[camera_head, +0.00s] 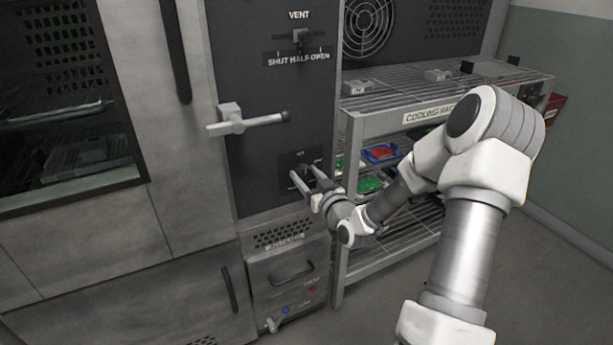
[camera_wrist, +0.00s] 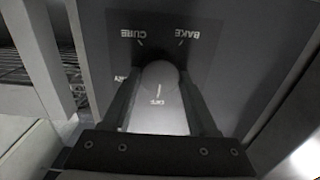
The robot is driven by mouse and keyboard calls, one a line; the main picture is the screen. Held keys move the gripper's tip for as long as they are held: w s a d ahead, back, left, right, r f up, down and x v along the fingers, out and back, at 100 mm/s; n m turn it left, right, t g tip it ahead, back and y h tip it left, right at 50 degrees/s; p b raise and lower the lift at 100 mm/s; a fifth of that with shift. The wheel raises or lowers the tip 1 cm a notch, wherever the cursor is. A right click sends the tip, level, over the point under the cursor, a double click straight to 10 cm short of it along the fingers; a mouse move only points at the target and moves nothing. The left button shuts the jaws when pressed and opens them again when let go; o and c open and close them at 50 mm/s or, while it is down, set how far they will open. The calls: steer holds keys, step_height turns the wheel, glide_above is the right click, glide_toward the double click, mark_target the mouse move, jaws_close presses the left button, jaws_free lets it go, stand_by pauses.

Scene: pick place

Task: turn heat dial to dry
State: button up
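The heat dial (camera_wrist: 160,76) is a round grey knob on a dark panel in the wrist view. Upside-down labels CURE and BAKE show beyond it, DRY is partly hidden at its left, and what looks like OFF is at its near side. A pale line on the dial side points toward OFF. My gripper (camera_wrist: 161,80) has its two fingers apart, one on each side of the dial; contact cannot be told. In the head view my gripper (camera_head: 307,178) is at the small dial panel (camera_head: 301,158) on the oven front, hiding much of the dial.
A grey lever handle (camera_head: 248,121) juts out above the dial panel, with a vent slider (camera_head: 300,37) higher up. A cooling rack (camera_head: 430,100) with trays stands close at the right. A lower box with a handle (camera_head: 292,274) sits below.

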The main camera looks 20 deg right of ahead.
steer(key=c, duration=0.8)
steer(key=shift+o, duration=0.2)
steer(key=m+p, duration=0.2)
steer(key=m, duration=0.4)
steer(key=shift+d+m, duration=0.15)
steer(key=shift+m, duration=0.25)
steer(key=m+p, duration=0.2)
steer(key=m, duration=0.2)
steer(key=shift+f, duration=0.1)
steer(key=shift+f+m+p, duration=0.1)
steer(key=shift+m+p, duration=0.4)
steer(key=shift+m, duration=1)
steer(key=o, duration=1.4)
steer(key=shift+c, duration=0.2)
